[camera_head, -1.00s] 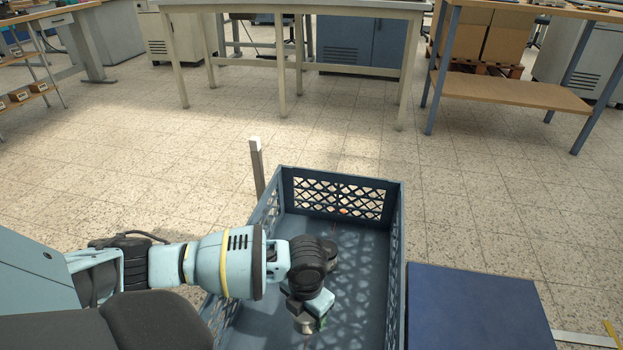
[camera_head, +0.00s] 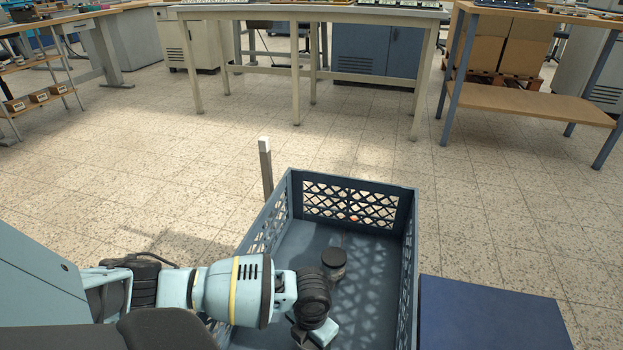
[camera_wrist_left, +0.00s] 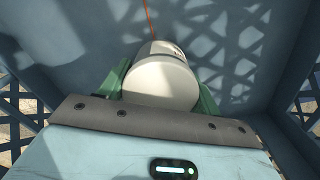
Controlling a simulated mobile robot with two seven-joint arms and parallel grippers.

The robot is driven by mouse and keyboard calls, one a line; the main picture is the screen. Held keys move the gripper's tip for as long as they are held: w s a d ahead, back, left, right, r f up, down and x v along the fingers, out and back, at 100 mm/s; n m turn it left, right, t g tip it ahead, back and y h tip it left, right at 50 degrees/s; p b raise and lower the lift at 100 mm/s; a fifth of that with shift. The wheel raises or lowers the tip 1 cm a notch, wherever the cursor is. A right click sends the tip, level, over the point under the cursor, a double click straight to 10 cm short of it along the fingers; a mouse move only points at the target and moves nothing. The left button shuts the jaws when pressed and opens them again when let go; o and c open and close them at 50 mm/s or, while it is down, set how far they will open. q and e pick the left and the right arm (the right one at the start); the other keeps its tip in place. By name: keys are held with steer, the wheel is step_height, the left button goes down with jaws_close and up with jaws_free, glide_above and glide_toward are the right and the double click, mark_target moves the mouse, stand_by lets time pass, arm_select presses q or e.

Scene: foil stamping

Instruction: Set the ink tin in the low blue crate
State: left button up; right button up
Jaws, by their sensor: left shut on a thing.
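The low blue crate (camera_head: 408,235) stands on the floor at the lower middle of the head view, with lattice walls. My left arm reaches over its left wall. In the left wrist view my left gripper (camera_wrist_left: 162,85) has its green fingers shut on a pale cylindrical tin, which I take as the ink tin (camera_wrist_left: 160,83). The tin is inside the crate; whether it touches the floor I cannot tell. In the head view the fingers and held tin are hidden below the picture's edge. My right gripper is not in view.
A dark lidded jar (camera_head: 334,262) stands in the crate beyond my gripper. A blue surface (camera_head: 490,315) adjoins the crate's right side. A grey post (camera_head: 265,168) stands by its left corner. A pale table (camera_head: 300,14) and a wooden bench (camera_head: 530,103) stand farther back.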

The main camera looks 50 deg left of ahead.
arm_select(q)
steer(key=shift+f, duration=0.15)
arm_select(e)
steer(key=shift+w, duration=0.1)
arm_select(q)
steer(key=o, duration=1.1)
steer(key=shift+o, duration=0.5)
steer(key=shift+r, duration=0.3)
step_height(320, 180, up, 10)
steer(key=p, duration=0.4)
steer(key=shift+r, duration=0.15)
steer(key=shift+r+p, duration=0.45)
steer(key=shift+r, duration=0.3)
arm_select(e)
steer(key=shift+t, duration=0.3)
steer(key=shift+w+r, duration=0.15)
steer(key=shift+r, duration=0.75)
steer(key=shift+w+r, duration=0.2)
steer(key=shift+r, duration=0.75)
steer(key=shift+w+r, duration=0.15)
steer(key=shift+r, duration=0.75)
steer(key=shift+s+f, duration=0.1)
